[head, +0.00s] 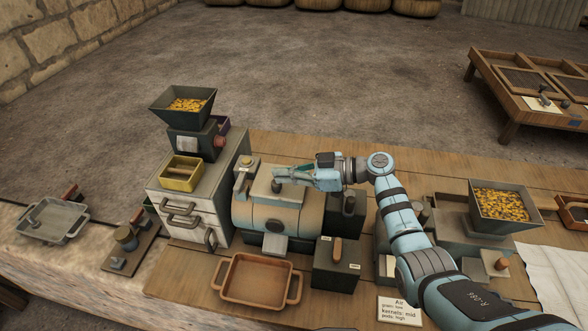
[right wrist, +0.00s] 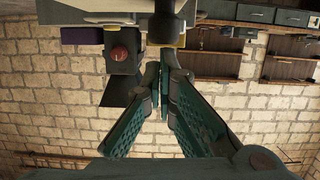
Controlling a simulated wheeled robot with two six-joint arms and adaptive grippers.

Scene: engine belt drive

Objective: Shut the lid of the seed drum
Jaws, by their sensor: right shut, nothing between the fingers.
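My right gripper (head: 279,173) is shut and empty, just above the knob in the head view; contact is unclear. In the right wrist view its fingertips (right wrist: 160,84) meet, below a dark rounded part (right wrist: 162,25). My left gripper is not in view.
A drawer cabinet (head: 195,194) with a yellow tray and a hopper (head: 184,102) of kernels stands left of the drum. In front are an empty brown tray (head: 254,281) and a dark box (head: 336,266). Another kernel hopper (head: 499,207) stands right, beyond my arm.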

